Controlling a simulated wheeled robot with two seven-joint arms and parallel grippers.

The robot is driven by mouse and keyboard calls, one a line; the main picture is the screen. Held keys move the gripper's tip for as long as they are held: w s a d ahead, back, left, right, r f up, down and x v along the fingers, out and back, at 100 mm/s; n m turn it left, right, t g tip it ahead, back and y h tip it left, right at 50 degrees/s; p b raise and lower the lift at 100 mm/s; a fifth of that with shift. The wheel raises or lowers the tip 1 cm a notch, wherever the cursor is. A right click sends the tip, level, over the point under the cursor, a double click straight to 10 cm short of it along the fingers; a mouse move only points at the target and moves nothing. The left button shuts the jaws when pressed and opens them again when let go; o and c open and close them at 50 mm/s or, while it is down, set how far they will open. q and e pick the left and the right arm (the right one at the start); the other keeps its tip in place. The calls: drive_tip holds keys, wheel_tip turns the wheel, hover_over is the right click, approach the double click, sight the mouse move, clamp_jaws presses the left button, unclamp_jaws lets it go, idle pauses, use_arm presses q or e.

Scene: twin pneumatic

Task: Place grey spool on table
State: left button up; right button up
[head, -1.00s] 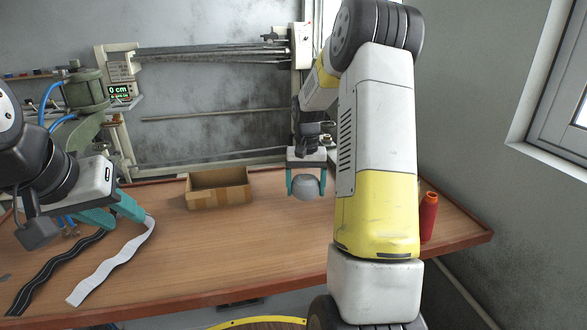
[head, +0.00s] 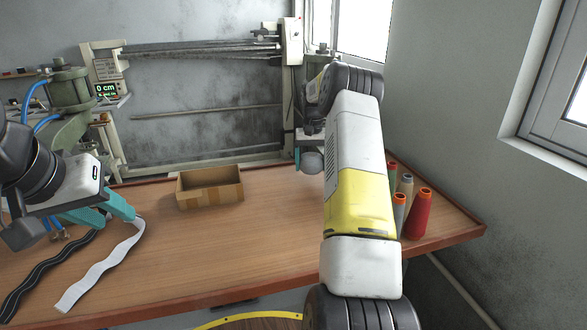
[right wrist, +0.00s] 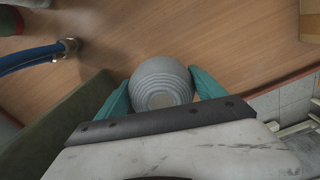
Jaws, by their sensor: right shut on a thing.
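The grey spool (right wrist: 160,84) is held between the two teal fingers of my right gripper (right wrist: 162,92), seen end-on with its ringed face in the right wrist view. In the head view the spool (head: 312,163) is partly hidden by my right arm, with my right gripper (head: 305,158) around it near the back of the wooden table (head: 270,240). I cannot tell whether the spool touches the table. My left gripper (head: 118,215) is at the left with its teal fingers apart, beside the upper end of a white wavy strip (head: 100,268).
An open cardboard box (head: 210,195) stands at the table's back middle. Several spools, including a red one (head: 418,215) and a smaller grey one (head: 406,184), stand at the right. A black strip (head: 45,275) lies at the left. The table's middle is clear.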

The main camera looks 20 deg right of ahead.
sight(311, 156)
drive_tip(key=shift+f, duration=1.75)
drive_tip(key=shift+f, duration=0.15)
drive_tip(key=o, duration=1.5)
wheel_tip(311, 156, up, 12)
drive_tip(key=shift+r, duration=0.15)
drive_tip(key=s+a+r+n+t, duration=0.2)
drive_tip(key=s+a+r+t, duration=0.1)
drive_tip(key=s+a+r, duration=1.15)
drive_tip(key=s+a+f+n+t+y, duration=0.1)
drive_tip(key=s+a, duration=0.2)
drive_tip(key=s, duration=0.9)
drive_tip(key=s+a+f+n+t+y, duration=0.1)
drive_tip(key=s+a, duration=0.3)
drive_tip(key=s, duration=0.8)
drive_tip(key=shift+s+a+f+t, duration=0.2)
drive_tip(key=shift+a+f+t, duration=0.1)
drive_tip(key=shift+f+t, duration=0.25)
